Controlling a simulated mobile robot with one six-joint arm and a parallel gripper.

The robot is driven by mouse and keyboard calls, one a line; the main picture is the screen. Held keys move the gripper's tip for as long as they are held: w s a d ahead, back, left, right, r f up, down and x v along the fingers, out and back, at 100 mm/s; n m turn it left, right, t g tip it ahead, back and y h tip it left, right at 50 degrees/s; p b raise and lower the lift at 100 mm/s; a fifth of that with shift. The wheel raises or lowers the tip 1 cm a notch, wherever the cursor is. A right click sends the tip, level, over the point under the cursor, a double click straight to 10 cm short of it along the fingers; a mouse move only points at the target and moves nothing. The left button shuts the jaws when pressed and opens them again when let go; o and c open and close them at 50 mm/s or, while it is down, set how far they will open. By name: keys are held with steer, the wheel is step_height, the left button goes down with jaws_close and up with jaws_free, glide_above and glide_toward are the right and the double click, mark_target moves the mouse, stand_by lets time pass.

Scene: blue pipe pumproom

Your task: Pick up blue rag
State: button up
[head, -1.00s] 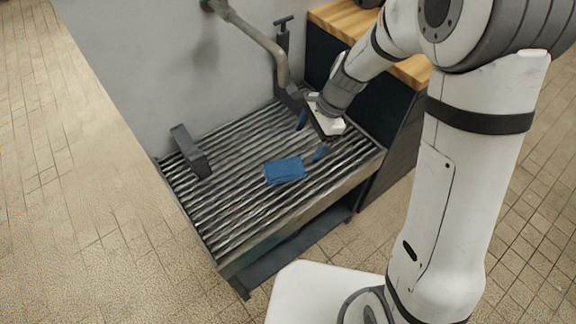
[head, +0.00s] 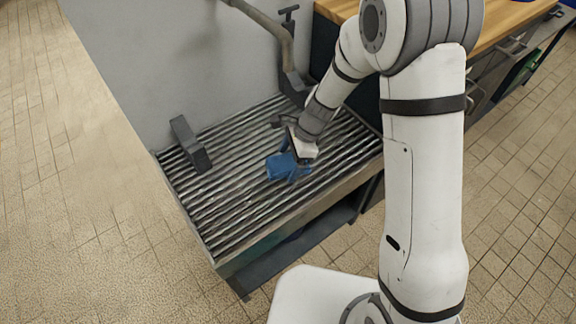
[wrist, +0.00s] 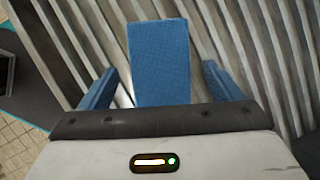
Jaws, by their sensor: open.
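The blue rag (head: 280,167) is a small folded block lying on a slatted metal rack in the head view. In the wrist view the rag (wrist: 159,62) fills the space between and beyond the blue fingers. My gripper (head: 291,160) is low over the rack at the rag's right side, and a finger covers part of the rag. In the wrist view my gripper (wrist: 160,88) is open, with one finger on each side of the rag and a gap on both sides. Whether the fingers touch the slats cannot be told.
The ridged rack (head: 232,210) stands against a grey wall (head: 150,60). A dark bracket (head: 190,143) rises at its left. A pipe (head: 270,28) with a valve comes down at the back. A wood-topped cabinet (head: 490,25) stands at the right. Bare slats surround the rag.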

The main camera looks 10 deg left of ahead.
steer(key=shift+r, duration=0.1)
steer(key=shift+c, duration=0.5)
steer(key=shift+d, duration=0.1)
steer(key=c, duration=1.1)
